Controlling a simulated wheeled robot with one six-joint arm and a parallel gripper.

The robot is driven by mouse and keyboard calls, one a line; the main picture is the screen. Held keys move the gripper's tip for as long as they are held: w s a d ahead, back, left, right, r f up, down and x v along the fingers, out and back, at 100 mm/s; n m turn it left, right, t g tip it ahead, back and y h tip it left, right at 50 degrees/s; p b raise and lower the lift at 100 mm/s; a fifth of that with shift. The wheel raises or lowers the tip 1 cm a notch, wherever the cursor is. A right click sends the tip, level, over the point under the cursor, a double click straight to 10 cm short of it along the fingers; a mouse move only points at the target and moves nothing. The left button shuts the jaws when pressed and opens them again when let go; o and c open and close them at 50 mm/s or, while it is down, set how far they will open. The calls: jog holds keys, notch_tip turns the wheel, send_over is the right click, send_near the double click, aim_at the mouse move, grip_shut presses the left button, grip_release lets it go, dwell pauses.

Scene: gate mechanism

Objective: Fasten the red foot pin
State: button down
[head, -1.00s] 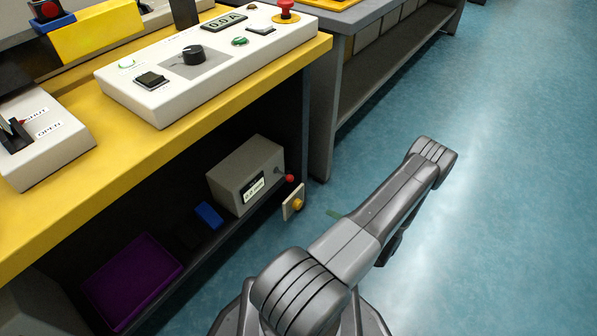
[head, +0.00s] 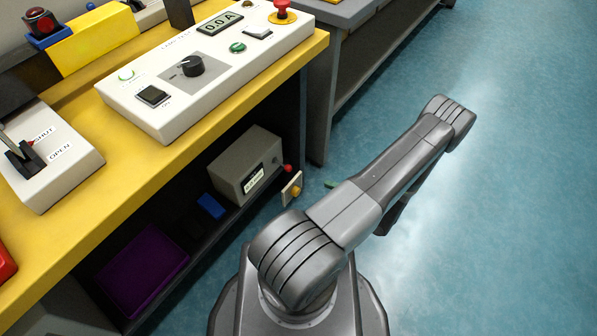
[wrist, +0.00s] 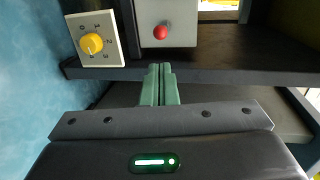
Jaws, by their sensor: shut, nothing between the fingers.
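A small red ball-headed knob (wrist: 160,32) sticks out of the front of a grey box (wrist: 185,13) in the wrist view; I take it for the red foot pin. In the head view the red knob (head: 287,168) is on the right end of the grey box (head: 232,165), on the shelf under the yellow bench. My gripper (wrist: 160,68) has green fingers, pressed together and empty. The fingertips point toward the knob, just below it in the picture, apart from it. In the head view my forearm hides most of my gripper; a bit of green (head: 330,184) shows.
A yellow dial (wrist: 92,44) on a pale plate is left of the knob, at the dark shelf edge (wrist: 210,74). A blue block (head: 210,206) and a purple tray (head: 140,270) are on the shelf. The yellow bench (head: 60,195) overhangs it. Open floor lies to the right.

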aim_at(291, 168)
jog(key=b+x, duration=0.2)
jog(key=x, duration=1.2)
jog(key=shift+b+x, duration=0.5)
jog(key=shift+x, duration=0.65)
jog(key=shift+w+a+r, duration=0.15)
jog(key=shift+a+r, duration=0.05)
jog(key=shift+a, duration=0.1)
jog(key=shift+r, duration=0.1)
